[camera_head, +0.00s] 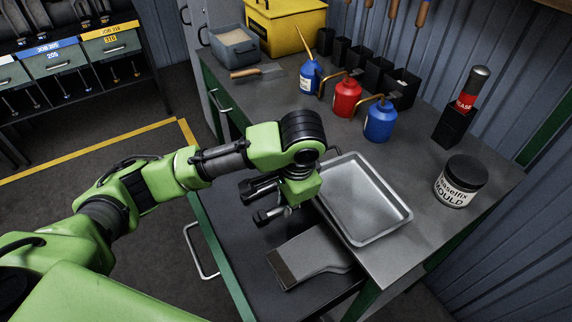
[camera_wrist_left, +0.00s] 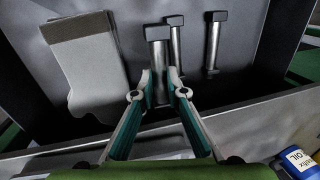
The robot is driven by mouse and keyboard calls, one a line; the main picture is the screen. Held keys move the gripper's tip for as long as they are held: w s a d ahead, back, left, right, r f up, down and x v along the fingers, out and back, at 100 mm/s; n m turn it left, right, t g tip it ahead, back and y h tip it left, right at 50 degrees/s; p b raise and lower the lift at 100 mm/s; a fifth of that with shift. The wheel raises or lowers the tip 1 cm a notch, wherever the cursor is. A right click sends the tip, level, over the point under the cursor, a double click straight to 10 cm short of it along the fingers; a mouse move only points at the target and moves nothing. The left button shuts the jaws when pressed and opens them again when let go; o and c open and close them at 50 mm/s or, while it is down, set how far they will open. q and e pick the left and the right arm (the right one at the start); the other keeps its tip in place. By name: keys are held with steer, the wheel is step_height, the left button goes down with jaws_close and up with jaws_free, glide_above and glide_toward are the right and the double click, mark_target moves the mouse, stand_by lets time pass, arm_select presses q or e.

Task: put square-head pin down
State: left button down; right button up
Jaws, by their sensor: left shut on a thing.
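My left gripper (camera_head: 276,205) points down over the open dark drawer (camera_head: 232,238). In the left wrist view, its two teal fingers (camera_wrist_left: 159,76) close around the shaft of a square-head pin (camera_wrist_left: 158,54). The pin has a dark square head and a grey metal shaft; its head also shows in the head view (camera_head: 261,218). It looks nearer the camera than two similar pins beside it, one close by (camera_wrist_left: 176,42) and one farther right (camera_wrist_left: 213,45). I cannot tell whether the held pin touches the drawer floor. My right gripper is not in view.
A flat grey metal plate (camera_head: 308,258) lies in the drawer beside the pins.

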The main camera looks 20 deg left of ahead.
arm_select(q)
steer(key=shift+s+d+r, duration=0.15)
steer(key=shift+s+r, duration=0.05)
steer(key=s+a+r+n, duration=0.1)
steer(key=a+r, duration=0.1)
steer(key=s+a+r+n, duration=0.1)
steer(key=shift+s+a+r+n, duration=0.3)
steer(key=shift+a+r, duration=0.05)
steer(key=shift+r, duration=0.05)
steer(key=s+a+r+n+g, duration=0.1)
steer(key=s+a+r+n, duration=0.1)
steer(key=s+n, duration=0.4)
steer(key=shift+a+r+g+y, duration=0.15)
steer(key=shift+r+g+y, duration=0.15)
steer(key=shift+r, duration=0.6)
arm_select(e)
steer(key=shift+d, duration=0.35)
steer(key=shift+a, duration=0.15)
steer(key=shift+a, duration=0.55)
